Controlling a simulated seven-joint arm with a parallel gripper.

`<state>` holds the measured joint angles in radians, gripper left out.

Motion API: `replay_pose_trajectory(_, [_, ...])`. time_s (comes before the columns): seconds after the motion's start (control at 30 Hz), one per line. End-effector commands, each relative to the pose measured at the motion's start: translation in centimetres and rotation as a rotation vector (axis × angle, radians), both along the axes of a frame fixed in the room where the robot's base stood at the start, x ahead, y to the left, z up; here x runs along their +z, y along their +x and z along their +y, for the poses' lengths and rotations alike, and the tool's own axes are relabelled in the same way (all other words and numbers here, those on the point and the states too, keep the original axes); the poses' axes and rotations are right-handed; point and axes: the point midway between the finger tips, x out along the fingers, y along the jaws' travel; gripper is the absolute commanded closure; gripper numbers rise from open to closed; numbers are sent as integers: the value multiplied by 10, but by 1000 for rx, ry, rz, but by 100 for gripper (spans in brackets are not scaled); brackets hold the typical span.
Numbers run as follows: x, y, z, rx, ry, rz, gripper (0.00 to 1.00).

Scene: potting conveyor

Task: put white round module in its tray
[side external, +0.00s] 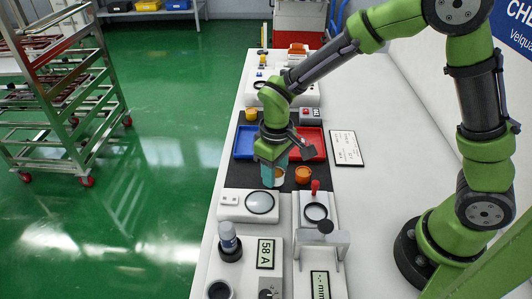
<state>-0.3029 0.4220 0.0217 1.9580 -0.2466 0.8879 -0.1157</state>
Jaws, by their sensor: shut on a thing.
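My gripper (272,174) points down over the black mat (289,184), in front of the trays. It is shut on a small pale thing (279,172), which looks like the white round module; the fingers hide most of it. I cannot tell whether it touches the mat. A blue tray (243,143) lies behind and left of my gripper, partly hidden by my arm. A red tray (315,151) lies behind and to the right. An orange round module (302,174) stands on the mat just right of my gripper.
A white label card (346,148) lies right of the red tray.

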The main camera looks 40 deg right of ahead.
Motion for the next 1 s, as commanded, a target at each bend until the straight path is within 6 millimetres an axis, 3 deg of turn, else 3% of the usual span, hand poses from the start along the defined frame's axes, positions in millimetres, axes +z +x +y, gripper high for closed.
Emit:
replay_pose_trajectory(0.2, [4, -32, -10, 0, 1, -2, 87])
replay_pose_trajectory(0.33, [2, -38, -21, -22, -2, 4, 87])
replay_pose_trajectory(0.47, [0, -22, -47, -147, -8, 3, 87])
replay_pose_trajectory(0.73, [5, 26, -112, -685, -8, -4, 88])
replay_pose_trajectory(1.0, [10, 41, -118, -883, 1, -2, 88])
